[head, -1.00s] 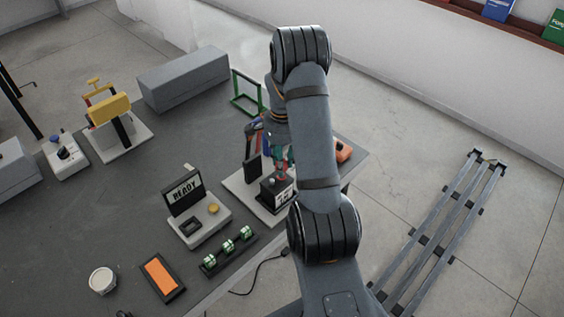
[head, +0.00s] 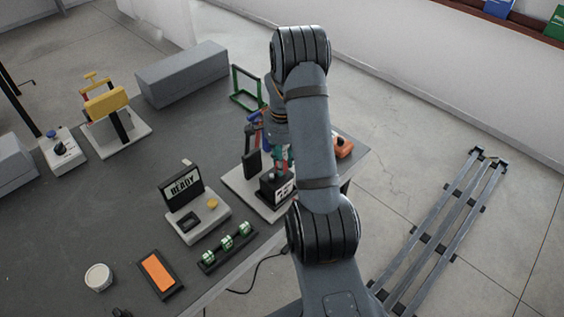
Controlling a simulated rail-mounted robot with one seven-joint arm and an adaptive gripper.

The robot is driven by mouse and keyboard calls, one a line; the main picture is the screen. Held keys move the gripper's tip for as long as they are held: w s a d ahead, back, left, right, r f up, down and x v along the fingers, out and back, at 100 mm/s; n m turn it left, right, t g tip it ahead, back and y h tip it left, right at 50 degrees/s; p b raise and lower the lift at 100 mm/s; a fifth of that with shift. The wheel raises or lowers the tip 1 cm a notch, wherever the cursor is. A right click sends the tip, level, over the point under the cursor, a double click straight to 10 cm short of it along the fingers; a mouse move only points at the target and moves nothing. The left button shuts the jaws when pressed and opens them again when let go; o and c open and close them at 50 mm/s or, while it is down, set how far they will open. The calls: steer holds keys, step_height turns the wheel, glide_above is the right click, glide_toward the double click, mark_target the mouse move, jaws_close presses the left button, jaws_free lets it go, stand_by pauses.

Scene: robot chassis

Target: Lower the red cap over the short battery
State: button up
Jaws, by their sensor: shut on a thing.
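A short black battery block (head: 276,190) with a white label and a grey post on top stands on a pale base plate (head: 238,180) near the table's right edge. A red piece, seemingly the red cap (head: 284,170), shows just above the block's right side, partly behind my arm. I cannot tell whether it touches the block. My gripper (head: 279,158) is shut around this red piece, above the battery, and largely hidden by my arm. The fingertips and the cap's lower edge are not clear.
A dark upright panel (head: 252,163) stands left of the battery. A READY sign unit (head: 184,190), a rack of green-banded cells (head: 228,246) and an orange tray (head: 158,273) lie nearer. A green frame (head: 246,88) stands behind; an orange object (head: 343,147) lies right of my arm.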

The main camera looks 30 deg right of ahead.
steer(key=shift+f+b, duration=0.3)
steer(key=shift+f, duration=0.1)
steer(key=o, duration=0.8)
steer(key=shift+o, duration=0.5)
steer(key=shift+r, duration=0.1)
step_height(320, 180, up, 12)
steer(key=shift+f, duration=0.2)
step_height(320, 180, down, 12)
steer(key=shift+r+p, duration=0.55)
steer(key=shift+r, duration=0.05)
